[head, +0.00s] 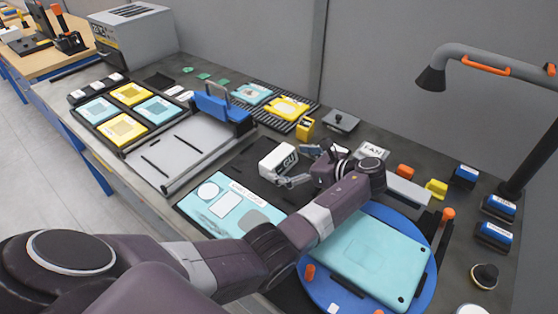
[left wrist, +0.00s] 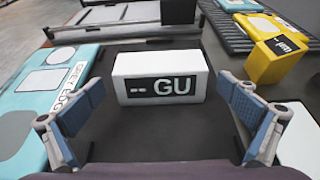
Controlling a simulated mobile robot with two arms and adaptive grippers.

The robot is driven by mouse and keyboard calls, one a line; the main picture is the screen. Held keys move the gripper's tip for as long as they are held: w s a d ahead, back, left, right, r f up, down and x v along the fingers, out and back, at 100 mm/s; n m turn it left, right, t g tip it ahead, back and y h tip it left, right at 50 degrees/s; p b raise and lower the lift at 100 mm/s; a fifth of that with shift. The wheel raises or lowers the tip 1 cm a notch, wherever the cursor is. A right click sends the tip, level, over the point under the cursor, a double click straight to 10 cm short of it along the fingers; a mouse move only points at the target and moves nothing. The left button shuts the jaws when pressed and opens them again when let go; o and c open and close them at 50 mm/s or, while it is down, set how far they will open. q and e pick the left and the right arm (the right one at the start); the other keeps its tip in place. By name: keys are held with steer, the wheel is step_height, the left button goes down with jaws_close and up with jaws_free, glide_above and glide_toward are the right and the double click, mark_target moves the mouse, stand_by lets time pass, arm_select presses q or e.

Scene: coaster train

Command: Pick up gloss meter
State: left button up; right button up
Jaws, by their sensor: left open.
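The gloss meter appears to be a white box with a dark "GU" label (head: 278,161), lying on the dark bench mat. It also shows in the left wrist view (left wrist: 160,66), straight ahead, with its label facing the camera. My left gripper (head: 302,166) is open and empty, its fingers pointing at the box. In the left wrist view the fingertips (left wrist: 158,94) are spread wider than the box, one toward each side. The box sits just beyond or at the fingertips; I cannot tell whether either finger touches it. My right gripper is not in view.
A teal panel (head: 225,207) lies left of the box. A yellow block (head: 305,128) stands behind it. A blue turntable (head: 424,278) carrying a teal case (head: 370,258) is at the right, under my left arm.

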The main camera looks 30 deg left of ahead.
arm_select(q)
steer(key=shift+x, duration=0.95)
steer(key=shift+a, duration=0.1)
steer(key=c, duration=1.4)
steer(key=shift+o, duration=0.2)
steer(key=shift+w, duration=0.1)
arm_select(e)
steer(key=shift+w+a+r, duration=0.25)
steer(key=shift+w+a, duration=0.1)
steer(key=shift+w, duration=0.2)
arm_select(q)
steer(key=shift+r, duration=0.1)
